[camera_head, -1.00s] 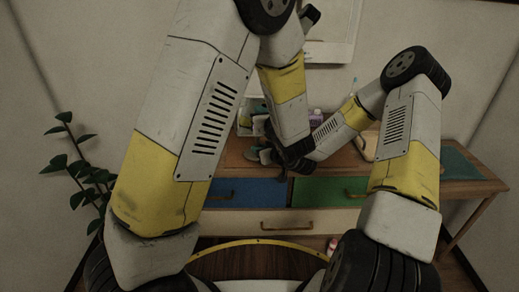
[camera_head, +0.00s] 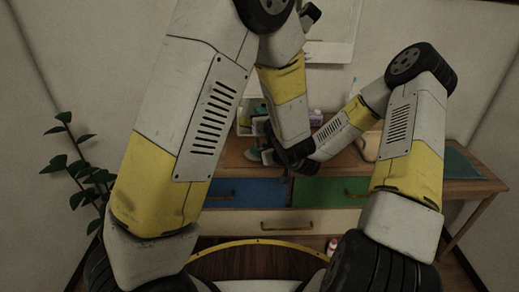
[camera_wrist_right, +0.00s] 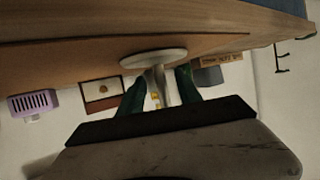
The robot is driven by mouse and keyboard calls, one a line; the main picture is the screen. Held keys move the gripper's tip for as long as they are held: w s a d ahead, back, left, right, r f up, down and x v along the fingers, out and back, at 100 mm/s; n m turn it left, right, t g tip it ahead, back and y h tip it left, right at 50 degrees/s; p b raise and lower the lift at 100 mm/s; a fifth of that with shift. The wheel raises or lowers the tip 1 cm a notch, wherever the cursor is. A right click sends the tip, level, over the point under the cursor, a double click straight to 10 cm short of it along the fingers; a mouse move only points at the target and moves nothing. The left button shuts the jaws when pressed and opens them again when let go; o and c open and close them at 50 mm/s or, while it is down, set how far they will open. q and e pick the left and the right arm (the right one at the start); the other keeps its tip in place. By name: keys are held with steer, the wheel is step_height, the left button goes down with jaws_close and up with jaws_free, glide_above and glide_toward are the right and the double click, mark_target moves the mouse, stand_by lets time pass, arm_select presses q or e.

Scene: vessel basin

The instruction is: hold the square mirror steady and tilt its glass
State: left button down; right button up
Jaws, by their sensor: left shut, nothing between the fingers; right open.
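In the right wrist view, which looks upside down, a pale round base (camera_wrist_right: 153,56) stands on the wooden tabletop with a pale stem (camera_wrist_right: 158,82). I take these to be the square mirror's stand; its glass is not clearly visible. My right gripper (camera_wrist_right: 160,88) has its dark green fingers open, one on each side of the stem; contact cannot be told. In the head view my right gripper (camera_head: 261,156) is low over the desk. My left gripper (camera_head: 262,127) is just above it, shut and empty, partly hidden by my wrists.
The wooden desk (camera_head: 235,162) has a blue drawer (camera_head: 245,193) and a green drawer (camera_head: 325,190). In the right wrist view, a lilac slotted object (camera_wrist_right: 32,103) and a framed box (camera_wrist_right: 102,94) stand near the base. A plant (camera_head: 85,175) is left of the desk.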

steer(key=v, duration=1)
steer(key=shift+s+d, duration=0.15)
steer(key=shift+s, duration=0.1)
steer(key=shift+r, duration=0.1)
